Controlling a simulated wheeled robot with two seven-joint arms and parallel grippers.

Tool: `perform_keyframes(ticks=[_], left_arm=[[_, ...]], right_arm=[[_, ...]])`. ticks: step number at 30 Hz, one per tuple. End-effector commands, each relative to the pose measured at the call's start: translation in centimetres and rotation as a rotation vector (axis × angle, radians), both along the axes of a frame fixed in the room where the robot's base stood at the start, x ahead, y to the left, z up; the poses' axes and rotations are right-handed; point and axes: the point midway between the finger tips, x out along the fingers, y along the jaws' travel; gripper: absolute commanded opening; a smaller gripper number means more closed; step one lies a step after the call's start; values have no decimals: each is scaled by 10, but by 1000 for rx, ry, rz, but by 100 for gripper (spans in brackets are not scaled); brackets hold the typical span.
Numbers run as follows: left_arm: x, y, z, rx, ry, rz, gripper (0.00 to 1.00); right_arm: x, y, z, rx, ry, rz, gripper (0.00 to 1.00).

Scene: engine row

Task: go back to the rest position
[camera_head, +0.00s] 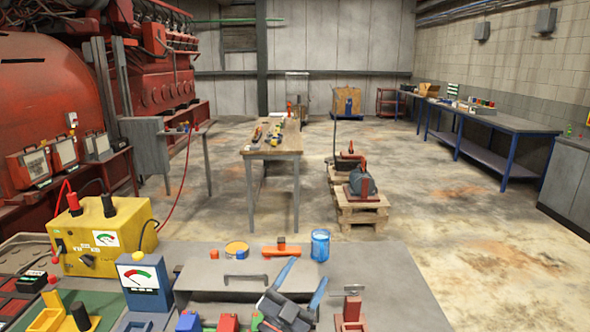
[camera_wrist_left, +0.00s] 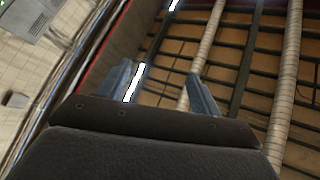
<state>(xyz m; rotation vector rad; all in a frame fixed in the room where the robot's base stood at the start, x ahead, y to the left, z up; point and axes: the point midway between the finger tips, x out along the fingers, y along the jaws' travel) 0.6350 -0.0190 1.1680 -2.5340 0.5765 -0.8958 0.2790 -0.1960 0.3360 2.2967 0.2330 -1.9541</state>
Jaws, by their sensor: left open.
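My left gripper (camera_head: 306,272) is low in the middle of the head view, over the front workbench (camera_head: 385,275). Its two blue fingers stand apart with nothing between them. In the left wrist view the same gripper (camera_wrist_left: 160,80) is open and empty, and the ceiling with its pipes and beams (camera_wrist_left: 240,60) shows beyond the fingers. My right gripper is in neither view.
A yellow meter box (camera_head: 105,237), a blue gauge (camera_head: 145,281), a blue jar (camera_head: 320,245) and an orange-handled tool (camera_head: 281,249) are on the front bench near the gripper. A wooden table (camera_head: 272,146) and pallets (camera_head: 358,210) stand beyond. The floor at right is clear.

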Motion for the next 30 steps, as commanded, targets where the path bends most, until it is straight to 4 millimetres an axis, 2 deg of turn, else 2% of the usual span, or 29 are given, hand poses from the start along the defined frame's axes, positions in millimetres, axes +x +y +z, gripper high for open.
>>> perform_keyframes(ticks=[1,5,11,17,21,24,30], left_arm=[[2,17,-14,-30,75,58,64],[4,61,-54,-87,270,202,64],[-16,122,-130,-127,601,391,64],[-67,171,-212,-113,957,530,64],[-119,197,-263,-78,1212,589,64],[-156,209,-289,-47,1367,610,64],[-210,222,-318,4,1570,616,64]], right_arm=[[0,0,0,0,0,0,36],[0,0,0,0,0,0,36],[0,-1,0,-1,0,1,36],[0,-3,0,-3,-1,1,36],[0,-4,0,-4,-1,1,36],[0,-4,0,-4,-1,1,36],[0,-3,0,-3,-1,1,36]])
